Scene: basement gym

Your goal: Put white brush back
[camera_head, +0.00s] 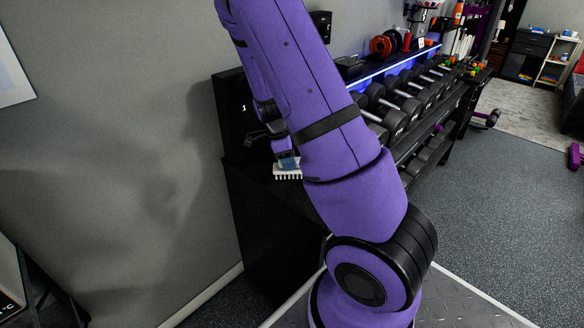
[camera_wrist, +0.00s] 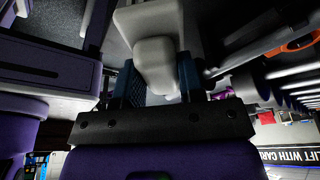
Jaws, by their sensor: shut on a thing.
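The white brush (camera_head: 287,172) shows in the head view just below my gripper (camera_head: 286,160), with its bristles pointing down. It is over or on the near end of the black rack top; I cannot tell if it touches. In the wrist view the pale brush (camera_wrist: 155,62) sits between my gripper's two bluish fingers (camera_wrist: 157,82), which are shut on it. My purple arm hides much of the rack around the brush in the head view.
A black rack (camera_head: 262,225) stands along the grey wall, with several dumbbells (camera_head: 410,104) in rows. A black upright panel (camera_head: 236,112) is left of my gripper. Orange and dark reels (camera_head: 381,46) sit on the upper shelf. Open floor (camera_head: 500,220) lies at right.

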